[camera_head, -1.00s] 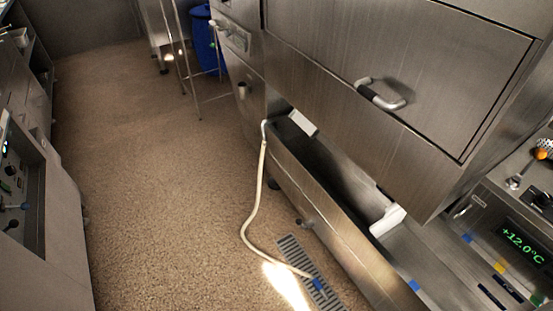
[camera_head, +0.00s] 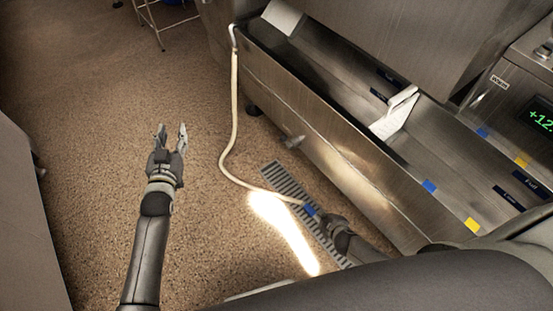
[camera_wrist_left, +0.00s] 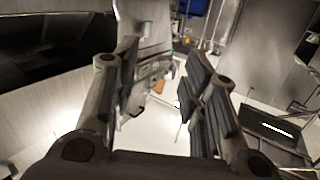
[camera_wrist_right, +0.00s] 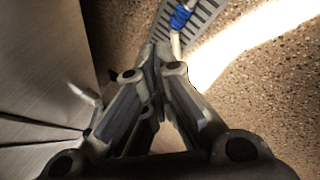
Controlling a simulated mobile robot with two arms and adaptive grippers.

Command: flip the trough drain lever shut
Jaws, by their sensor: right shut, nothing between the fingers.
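The steel trough (camera_head: 330,132) runs along the machine's base. A small metal lever (camera_head: 292,141) sticks out low from its front wall; whether it stands open or shut is too small to tell. A pale part on the steel wall in the right wrist view (camera_wrist_right: 84,95) looks like this lever. My right gripper (camera_head: 322,216) is shut and empty, low over the floor drain, to the right of and nearer than the lever and apart from it. Its closed fingers (camera_wrist_right: 158,58) show in the right wrist view. My left gripper (camera_head: 171,135) is open and empty over the floor, left of the trough.
A cream hose (camera_head: 229,140) hangs from the trough's far end to the floor. Its blue-banded end (camera_head: 309,210) lies at the floor grate (camera_head: 283,181), close to my right fingertips.

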